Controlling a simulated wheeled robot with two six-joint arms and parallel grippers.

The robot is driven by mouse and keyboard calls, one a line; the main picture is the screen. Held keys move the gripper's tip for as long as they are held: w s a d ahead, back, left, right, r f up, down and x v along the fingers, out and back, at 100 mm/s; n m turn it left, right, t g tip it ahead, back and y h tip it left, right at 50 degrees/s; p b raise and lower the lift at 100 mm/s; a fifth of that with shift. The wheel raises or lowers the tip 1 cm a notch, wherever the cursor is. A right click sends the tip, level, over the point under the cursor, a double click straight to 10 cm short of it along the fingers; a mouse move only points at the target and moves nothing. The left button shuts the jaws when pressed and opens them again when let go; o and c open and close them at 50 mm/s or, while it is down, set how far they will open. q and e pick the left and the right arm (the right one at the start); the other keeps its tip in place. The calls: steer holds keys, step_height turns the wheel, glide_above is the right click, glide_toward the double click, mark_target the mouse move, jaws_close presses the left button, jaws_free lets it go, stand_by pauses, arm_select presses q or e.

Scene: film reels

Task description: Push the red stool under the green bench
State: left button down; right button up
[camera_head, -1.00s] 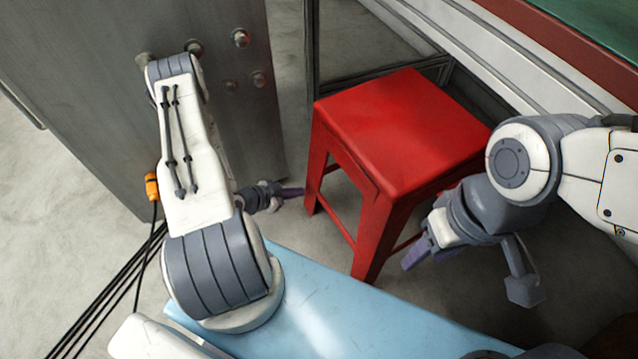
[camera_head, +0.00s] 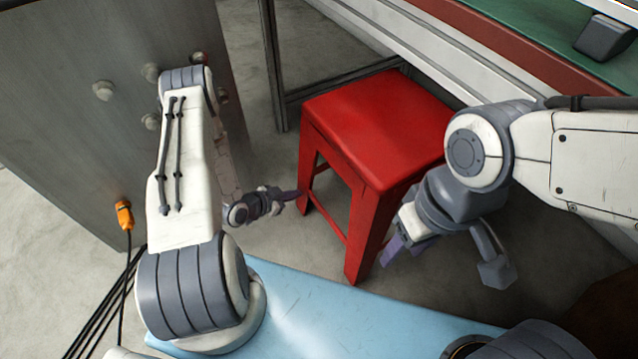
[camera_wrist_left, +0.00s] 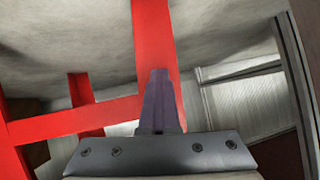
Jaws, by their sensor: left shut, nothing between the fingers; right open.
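The red stool (camera_head: 375,125) stands upright on the floor in the middle of the head view, its far side close against the bench's metal frame. The green bench (camera_head: 535,40) runs along the upper right, with a dark red edge and pale side. My left gripper (camera_head: 290,195) is shut and empty, its tip at the stool's left front leg; contact is hard to tell. In the left wrist view the shut fingers (camera_wrist_left: 160,100) overlap a red leg (camera_wrist_left: 153,40). My right gripper (camera_head: 392,250) is open beside the stool's near right leg; my right arm hides the stool's right side.
A grey metal cabinet (camera_head: 70,90) with round knobs stands at the left. An orange plug (camera_head: 124,215) with black cables hangs beside it. A bench frame post (camera_head: 272,60) rises left of the stool. A dark grey object (camera_head: 604,38) lies on the bench.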

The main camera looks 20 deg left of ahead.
arm_select(q)
steer(key=shift+w+d, duration=2.1)
steer(key=shift+d, duration=0.15)
steer(key=s+a+p, duration=0.1)
steer(key=s+a+r+p, duration=0.1)
steer(key=a, duration=0.1)
steer(key=s+a+p, duration=0.1)
steer(key=s, duration=0.1)
steer(key=shift+s+a+r, duration=0.1)
steer(key=shift+a+r, duration=0.15)
steer(key=shift+r, duration=0.15)
steer(key=shift+s+a+p, duration=0.3)
steer(key=shift+s+p, duration=0.05)
